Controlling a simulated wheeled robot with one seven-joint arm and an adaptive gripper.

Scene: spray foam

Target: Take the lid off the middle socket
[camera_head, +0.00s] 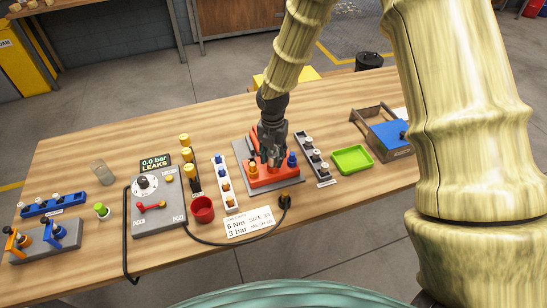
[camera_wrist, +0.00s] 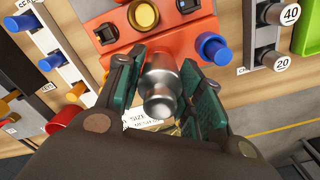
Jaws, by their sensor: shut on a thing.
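The orange-red block (camera_head: 270,181) stands on a grey plate in the middle of the table. In the head view an orange-yellow fitting (camera_head: 253,170) is on its left and a blue fitting (camera_head: 292,160) on its right. My gripper (camera_head: 273,160) is over the block's middle and hides much of it. In the wrist view my gripper (camera_wrist: 165,95) is shut on a silver metal lid (camera_wrist: 161,75) between its green-padded fingers.
A white rail with blue and orange parts (camera_head: 222,172) and a red cup (camera_head: 203,209) are left of the block. A grey rail (camera_head: 314,158) and an empty green tray (camera_head: 352,159) are to its right. A black cable runs to a round fitting (camera_head: 285,200) in front.

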